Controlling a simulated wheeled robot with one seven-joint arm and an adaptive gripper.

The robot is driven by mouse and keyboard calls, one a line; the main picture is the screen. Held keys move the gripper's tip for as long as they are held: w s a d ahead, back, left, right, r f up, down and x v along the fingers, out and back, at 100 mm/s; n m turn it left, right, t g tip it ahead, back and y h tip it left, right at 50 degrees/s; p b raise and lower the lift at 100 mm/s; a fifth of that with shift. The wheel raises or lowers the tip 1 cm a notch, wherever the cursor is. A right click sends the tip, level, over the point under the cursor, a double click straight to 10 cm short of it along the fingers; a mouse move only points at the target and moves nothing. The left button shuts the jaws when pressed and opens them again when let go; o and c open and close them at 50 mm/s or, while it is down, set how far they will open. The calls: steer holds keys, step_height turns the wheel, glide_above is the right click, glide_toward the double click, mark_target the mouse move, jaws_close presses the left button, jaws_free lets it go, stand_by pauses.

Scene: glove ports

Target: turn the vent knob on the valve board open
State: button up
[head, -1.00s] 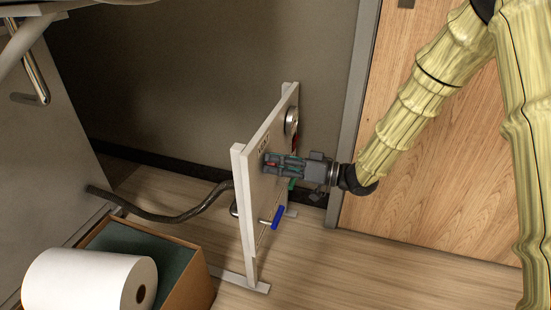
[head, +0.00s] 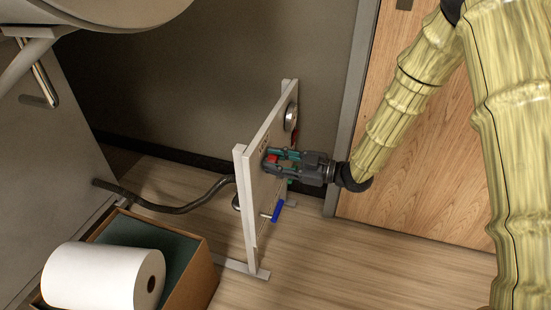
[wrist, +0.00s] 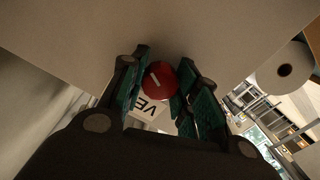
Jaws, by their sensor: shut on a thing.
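The valve board (head: 256,205) stands upright on the floor, seen nearly edge-on in the head view. The red vent knob (wrist: 160,80) shows in the wrist view, round with a pale pointer line, beside a white label starting "VE". It also shows as a small red patch in the head view (head: 272,159). My gripper (head: 274,160) is at the board's face, its teal-padded fingers shut on the knob from both sides. In the wrist view the fingers (wrist: 160,95) flank the knob.
A blue-handled valve (head: 277,212) sits low on the board and a round gauge (head: 291,117) high on it. A dark hose (head: 170,208) runs behind. A box (head: 205,275) with a white paper roll (head: 100,278) stands at the lower left. A wooden door (head: 440,190) is at the right.

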steer(key=shift+n, duration=1.8)
steer(key=o, duration=1)
steer(key=shift+d, duration=0.1)
steer(key=v, duration=1.2)
